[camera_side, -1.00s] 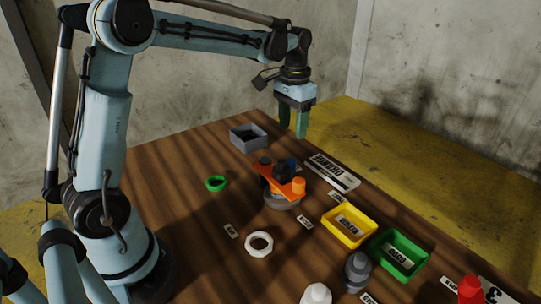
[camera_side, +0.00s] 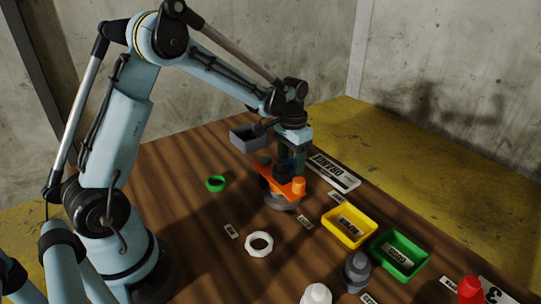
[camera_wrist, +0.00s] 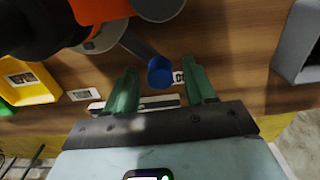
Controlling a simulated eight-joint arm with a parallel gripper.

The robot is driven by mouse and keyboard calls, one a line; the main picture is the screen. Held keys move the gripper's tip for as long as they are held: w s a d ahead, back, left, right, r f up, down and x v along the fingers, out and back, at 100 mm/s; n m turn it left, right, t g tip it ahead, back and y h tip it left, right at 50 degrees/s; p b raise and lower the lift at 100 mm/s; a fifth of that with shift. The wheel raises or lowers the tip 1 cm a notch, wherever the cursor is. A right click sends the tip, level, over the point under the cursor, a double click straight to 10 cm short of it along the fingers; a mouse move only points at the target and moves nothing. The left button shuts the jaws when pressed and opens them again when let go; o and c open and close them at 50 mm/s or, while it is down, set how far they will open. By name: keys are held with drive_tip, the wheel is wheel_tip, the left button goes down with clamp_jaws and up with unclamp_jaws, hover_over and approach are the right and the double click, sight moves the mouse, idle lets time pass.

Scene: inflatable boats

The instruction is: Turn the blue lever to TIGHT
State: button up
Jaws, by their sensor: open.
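The blue lever's round knob (camera_wrist: 159,72) shows in the wrist view at the end of a grey arm. My gripper (camera_wrist: 161,77) is open, with one green finger on each side of the knob and a gap to each. In the side view my gripper (camera_side: 292,165) points down just behind the device with the orange plate (camera_side: 280,183) and grey round base (camera_side: 283,201). The lever is mostly hidden there. A small label (camera_wrist: 178,77) lies by the knob, its text unreadable.
A grey bin (camera_side: 246,139) stands behind left of the device. A yellow tray (camera_side: 348,227) and a green tray (camera_side: 398,256) stand to its right. A green ring (camera_side: 216,183) and a white ring (camera_side: 259,243) lie on the open wood table to the left and front.

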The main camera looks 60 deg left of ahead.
drive_tip(key=shift+c, duration=0.2)
clamp_jaws()
